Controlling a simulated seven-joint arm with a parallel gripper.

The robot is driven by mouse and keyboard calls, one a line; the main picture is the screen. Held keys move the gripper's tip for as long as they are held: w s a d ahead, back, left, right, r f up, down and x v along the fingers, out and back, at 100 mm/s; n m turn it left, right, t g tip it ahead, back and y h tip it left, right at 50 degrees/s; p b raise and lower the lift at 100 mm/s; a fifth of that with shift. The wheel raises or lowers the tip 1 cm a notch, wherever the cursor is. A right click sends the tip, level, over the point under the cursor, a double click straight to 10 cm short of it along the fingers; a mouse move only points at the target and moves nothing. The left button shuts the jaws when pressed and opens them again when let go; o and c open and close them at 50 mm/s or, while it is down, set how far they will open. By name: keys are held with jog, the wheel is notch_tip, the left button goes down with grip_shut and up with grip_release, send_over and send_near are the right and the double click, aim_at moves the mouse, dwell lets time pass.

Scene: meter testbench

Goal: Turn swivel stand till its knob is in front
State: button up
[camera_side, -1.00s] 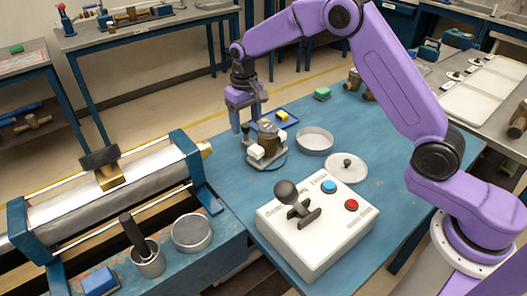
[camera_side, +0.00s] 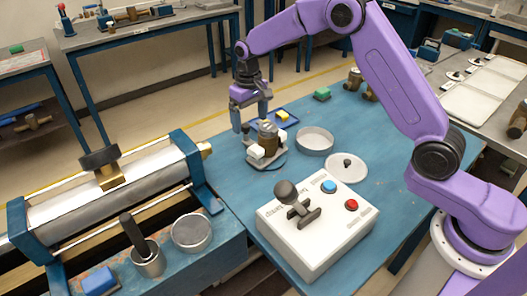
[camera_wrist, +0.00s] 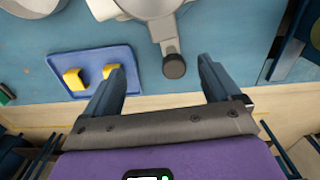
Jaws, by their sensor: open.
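The swivel stand (camera_side: 266,146) is on the blue table in the side view, with a dark round base, a pale block and a brown, metallic-looking body. In the wrist view its pale arm (camera_wrist: 164,30) comes down from the top edge and ends in a dark round knob (camera_wrist: 174,66). The rest of the stand is cut off there. My gripper (camera_side: 250,117) is open at the stand's far left side. In the wrist view the knob appears between the spread fingertips of my gripper (camera_wrist: 162,66), nearer the right one. Whether the fingers are at knob height is unclear.
A blue tray with yellow blocks (camera_wrist: 92,75) lies close beside the left finger.

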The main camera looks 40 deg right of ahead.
dwell(0.4)
jog(key=shift+r, duration=2.8)
jog(key=shift+a+r, duration=0.45)
jog(key=shift+r, duration=0.15)
jog(key=shift+a+r, duration=0.4)
jog(key=shift+r, duration=0.2)
jog(key=shift+f, duration=2.85)
jog(key=shift+f, duration=1.15)
jog(key=c, duration=0.4)
jog(key=shift+c, duration=0.2)
